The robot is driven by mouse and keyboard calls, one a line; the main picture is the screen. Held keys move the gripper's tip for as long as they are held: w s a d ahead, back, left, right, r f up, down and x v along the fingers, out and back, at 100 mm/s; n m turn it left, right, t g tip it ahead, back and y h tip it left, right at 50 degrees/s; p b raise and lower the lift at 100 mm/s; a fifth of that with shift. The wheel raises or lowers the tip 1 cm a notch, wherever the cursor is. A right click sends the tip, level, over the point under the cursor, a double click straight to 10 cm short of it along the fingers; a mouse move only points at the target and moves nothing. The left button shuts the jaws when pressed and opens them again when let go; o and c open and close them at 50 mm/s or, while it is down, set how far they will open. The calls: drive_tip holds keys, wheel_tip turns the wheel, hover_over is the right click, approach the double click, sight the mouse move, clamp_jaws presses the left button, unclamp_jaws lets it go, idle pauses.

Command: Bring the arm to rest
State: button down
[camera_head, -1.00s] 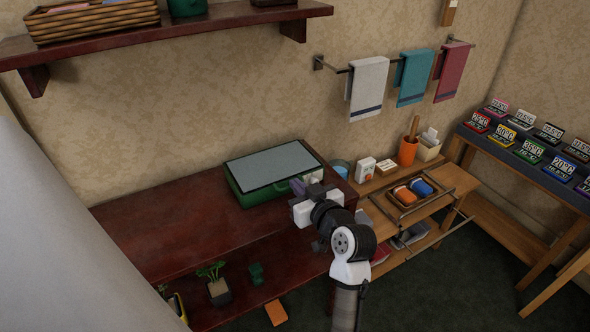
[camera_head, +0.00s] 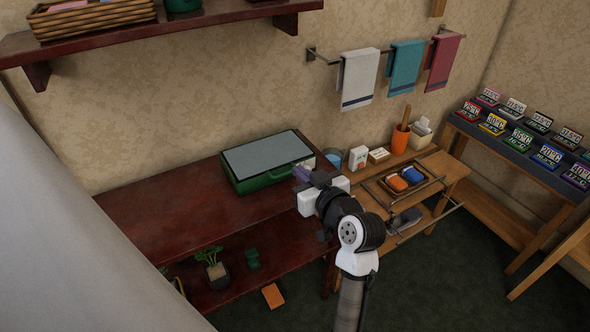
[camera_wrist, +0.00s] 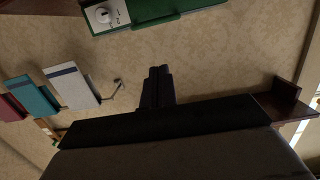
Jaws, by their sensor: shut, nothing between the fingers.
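My arm ends in a white and black wrist, and my gripper (camera_head: 301,173) points toward the back wall. The wrist view shows its two dark fingers (camera_wrist: 158,72) together with nothing between them. In the head view my gripper appears at the right end of the green case (camera_head: 268,160), which has a grey top and lies on the dark red table (camera_head: 150,225). The case also shows at the top edge of the wrist view (camera_wrist: 160,12), apart from the fingers.
A wooden stand (camera_head: 455,170) at the right holds an orange cup (camera_head: 400,140) and a tray (camera_head: 385,184) of coloured items. Towels (camera_head: 360,78) hang on the wall rail. A dark red shelf (camera_head: 190,35) is above. A rack of temperature signs (camera_head: 520,150) stands far right.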

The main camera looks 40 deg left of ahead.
drive_tip(key=v, duration=0.4)
drive_tip(key=b+v, duration=0.1)
drive_tip(key=shift+s+d+f, duration=0.2)
drive_tip(key=shift+d+f, duration=0.05)
drive_tip(key=shift+d, duration=0.15)
